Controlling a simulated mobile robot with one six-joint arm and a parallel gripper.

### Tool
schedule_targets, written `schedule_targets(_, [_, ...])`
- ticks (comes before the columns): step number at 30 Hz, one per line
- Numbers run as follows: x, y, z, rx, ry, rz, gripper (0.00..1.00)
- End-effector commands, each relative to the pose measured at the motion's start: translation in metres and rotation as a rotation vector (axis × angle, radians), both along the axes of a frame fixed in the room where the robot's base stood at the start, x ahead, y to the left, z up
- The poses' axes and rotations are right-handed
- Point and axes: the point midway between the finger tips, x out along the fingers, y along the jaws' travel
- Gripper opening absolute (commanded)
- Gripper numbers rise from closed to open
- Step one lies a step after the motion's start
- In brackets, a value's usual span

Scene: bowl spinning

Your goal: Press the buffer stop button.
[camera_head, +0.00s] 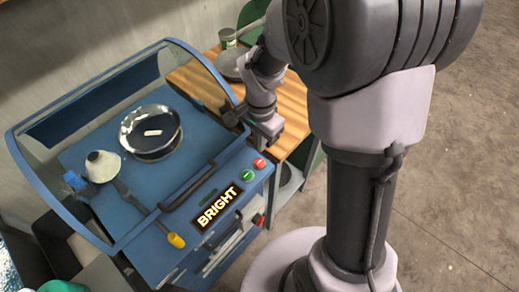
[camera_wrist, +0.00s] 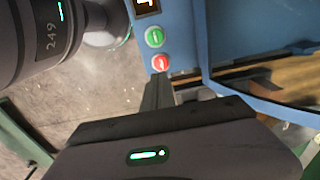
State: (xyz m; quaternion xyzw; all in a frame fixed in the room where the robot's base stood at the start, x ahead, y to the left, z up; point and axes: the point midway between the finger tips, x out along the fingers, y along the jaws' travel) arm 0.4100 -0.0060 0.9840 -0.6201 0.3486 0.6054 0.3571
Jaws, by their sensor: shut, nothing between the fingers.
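The red button (camera_head: 259,163), likely the stop button, is on the blue machine's front panel beside a green button (camera_head: 247,174). In the wrist view the red button (camera_wrist: 160,62) and green button (camera_wrist: 154,37) are both clear. My gripper (camera_head: 234,114) is shut and empty, up and behind the buttons in the head view. In the wrist view its fingertips (camera_wrist: 159,78) appear just below the red button. I see no clear contact; the exact gap cannot be told.
The blue machine (camera_head: 195,147) has a raised clear cover and a lit "BRIGHT" display (camera_head: 217,206). A shiny bowl (camera_head: 151,133) with a small pale block sits inside, near a white cone-shaped part (camera_head: 102,166). A yellow-tipped lever (camera_head: 176,240) is at the front. A wooden table (camera_head: 291,103) stands behind.

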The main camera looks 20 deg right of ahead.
Motion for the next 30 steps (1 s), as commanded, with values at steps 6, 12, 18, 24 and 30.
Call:
schedule_targets(6, [0.001, 0.000, 0.044, 0.000, -0.004, 0.001, 0.00])
schedule_targets(12, [0.001, 0.000, 0.054, 0.000, -0.004, 0.000, 0.00])
schedule_targets(18, [0.001, 0.000, 0.054, 0.000, -0.004, 0.000, 0.00])
schedule_targets(24, [0.001, 0.000, 0.054, 0.000, -0.004, 0.000, 0.00])
schedule_targets(30, [0.001, 0.000, 0.054, 0.000, -0.004, 0.000, 0.00])
